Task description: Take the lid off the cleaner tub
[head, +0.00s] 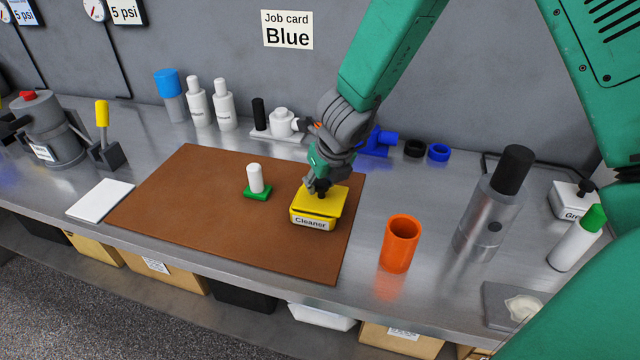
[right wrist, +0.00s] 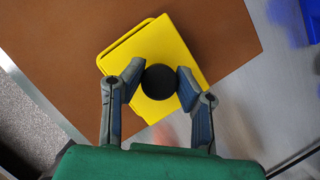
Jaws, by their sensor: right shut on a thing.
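The yellow cleaner tub (head: 313,221), with a "Cleaner" label on its front, stands on the brown mat near its right end. Its yellow lid (head: 331,203) sits askew over it, and a strip of tub rim (right wrist: 124,45) shows beside the lid (right wrist: 185,48) in the right wrist view. I cannot tell whether the lid is fully clear of the tub. My right gripper (head: 321,189) is above the tub, shut on the lid's round black knob (right wrist: 159,81). The right wrist view shows a finger on each side of the knob. My left gripper is not in view.
A white bottle on a green base (head: 256,183) stands left of the tub on the mat (head: 190,210). An orange cup (head: 400,244) and a metal cylinder (head: 482,225) stand to the right. The left half of the mat is clear. A white pad (head: 100,201) lies beyond it.

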